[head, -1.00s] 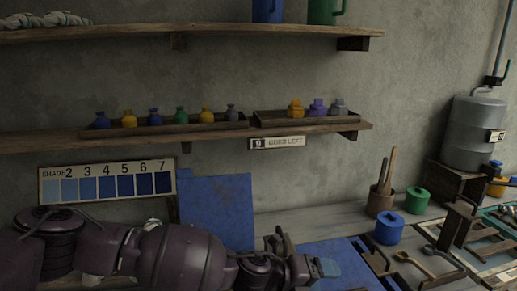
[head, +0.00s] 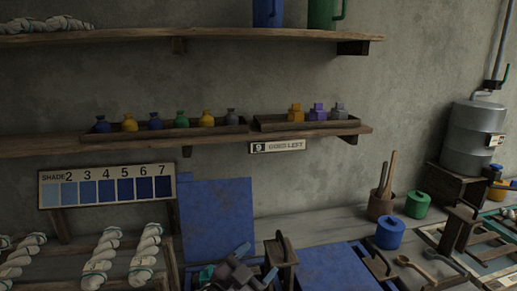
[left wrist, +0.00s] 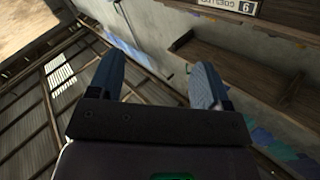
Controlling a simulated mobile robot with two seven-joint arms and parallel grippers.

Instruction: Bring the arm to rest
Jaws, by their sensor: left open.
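My left gripper (head: 225,262) is low in the head view, in front of the blue board, with its fingers pointing up. In the left wrist view the same gripper (left wrist: 157,76) shows two blue-grey fingers spread apart with nothing between them. The rest of my left arm is out of the head view. My right gripper is in neither view.
White skeins (head: 103,258) hang at the lower left under the shade card (head: 107,186). A blue board (head: 218,222) leans on the wall. A blue pot (head: 390,232) and a green pot (head: 417,205) stand on the bench. A shelf (head: 60,143) with small bottles is above.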

